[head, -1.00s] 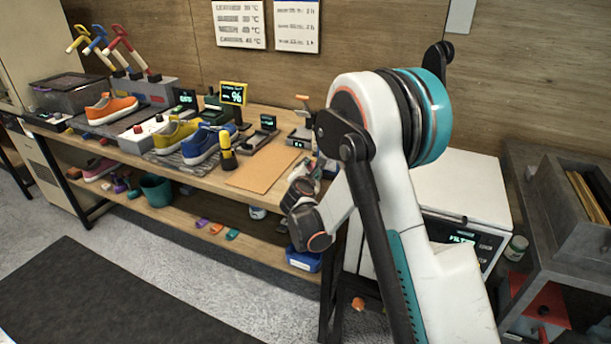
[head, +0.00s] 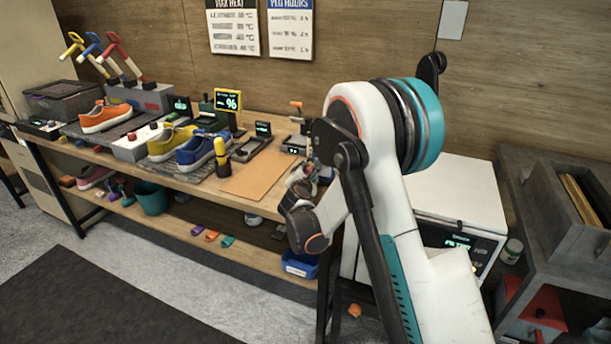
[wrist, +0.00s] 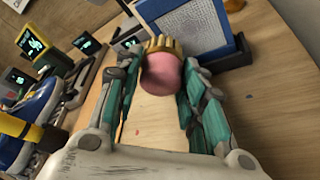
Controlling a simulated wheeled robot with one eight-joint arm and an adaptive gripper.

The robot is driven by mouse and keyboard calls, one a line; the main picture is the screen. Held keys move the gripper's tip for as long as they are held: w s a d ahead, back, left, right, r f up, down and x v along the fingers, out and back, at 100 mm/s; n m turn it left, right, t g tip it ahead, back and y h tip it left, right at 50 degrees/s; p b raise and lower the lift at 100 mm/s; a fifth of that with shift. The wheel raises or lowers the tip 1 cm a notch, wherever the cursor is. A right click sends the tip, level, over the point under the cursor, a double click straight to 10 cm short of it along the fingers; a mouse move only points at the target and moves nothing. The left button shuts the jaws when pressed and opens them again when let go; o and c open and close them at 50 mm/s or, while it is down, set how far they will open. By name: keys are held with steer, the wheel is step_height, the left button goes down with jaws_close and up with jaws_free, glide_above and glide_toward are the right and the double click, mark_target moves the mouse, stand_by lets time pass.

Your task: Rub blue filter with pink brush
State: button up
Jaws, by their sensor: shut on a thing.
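The pink brush (wrist: 161,75) is in my gripper (wrist: 158,92), its round pink body between the teal-padded fingers in the wrist view. Its yellow bristles (wrist: 163,45) point away from my palm, toward the top of the picture. The blue filter (wrist: 243,50), a blue frame around a pale grey mesh (wrist: 192,25), stands upright in a dark holder just beyond the bristles and to the right. The bristles overlap the frame's left side in the picture; I cannot tell whether they touch. In the head view my arm hides the filter and most of the gripper.
The wooden bench (head: 262,178) holds a blue sneaker (head: 200,150), a yellow sneaker (head: 168,143), an orange sneaker (head: 104,118) and small displays to the left. A yellow-and-black tool (head: 221,152) stands near the front edge. A white machine (head: 455,195) stands right of the bench.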

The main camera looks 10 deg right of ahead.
steer(key=shift+w+d, duration=0.45)
steer(key=shift+w, duration=0.2)
stand_by(0.3)
steer(key=shift+s+d, duration=1.15)
steer(key=shift+d, duration=0.2)
steer(key=shift+s+d, duration=0.45)
steer(key=shift+d, duration=0.3)
steer(key=shift+s+d, duration=0.4)
steer(key=shift+d, duration=0.3)
steer(key=shift+w+a, duration=0.7)
steer(key=shift+a, duration=0.25)
steer(key=shift+w+a, duration=0.65)
steer(key=shift+a, duration=0.25)
steer(key=shift+w+a, duration=0.7)
steer(key=shift+a, duration=0.25)
steer(key=shift+s, duration=0.1)
steer(key=shift+s+a, duration=0.85)
steer(key=shift+s, duration=0.35)
steer(key=shift+s+a, duration=0.85)
steer(key=shift+s, duration=0.3)
steer(key=shift+a, duration=0.1)
